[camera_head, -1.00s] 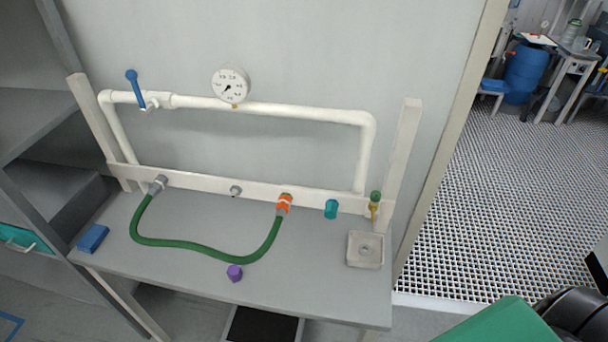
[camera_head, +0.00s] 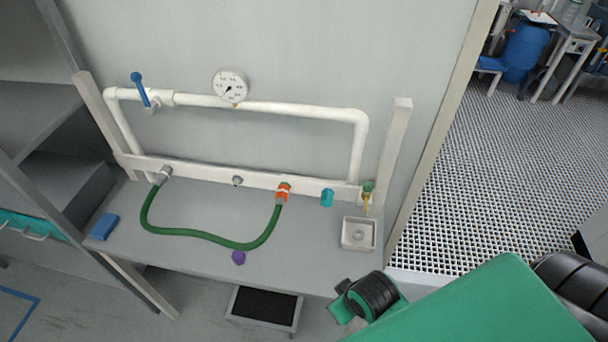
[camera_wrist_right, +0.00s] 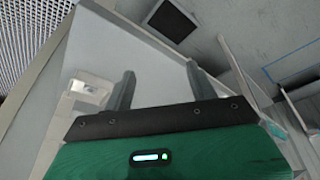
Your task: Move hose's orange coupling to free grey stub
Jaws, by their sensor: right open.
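The green hose (camera_head: 207,237) hangs in a loop over the grey bench. Its orange coupling (camera_head: 283,193) sits on the white rail right of centre, and its left end is on a grey fitting (camera_head: 163,175) on the rail. A small grey stub (camera_head: 237,181) between them is bare. A teal cap (camera_head: 327,198) is on the rail to the right of the orange coupling. My right gripper (camera_wrist_right: 158,82) is open and empty in the wrist view. In the head view my right arm is at the lower right, well apart from the coupling. My left gripper is not in view.
A white square dish (camera_head: 344,244) and a brass tap (camera_head: 367,196) are at the bench's right end. A blue block (camera_head: 104,227) and a purple knob (camera_head: 238,258) lie near the front edge. White pipework with a gauge (camera_head: 231,86) and blue-handled valve (camera_head: 140,88) rises behind.

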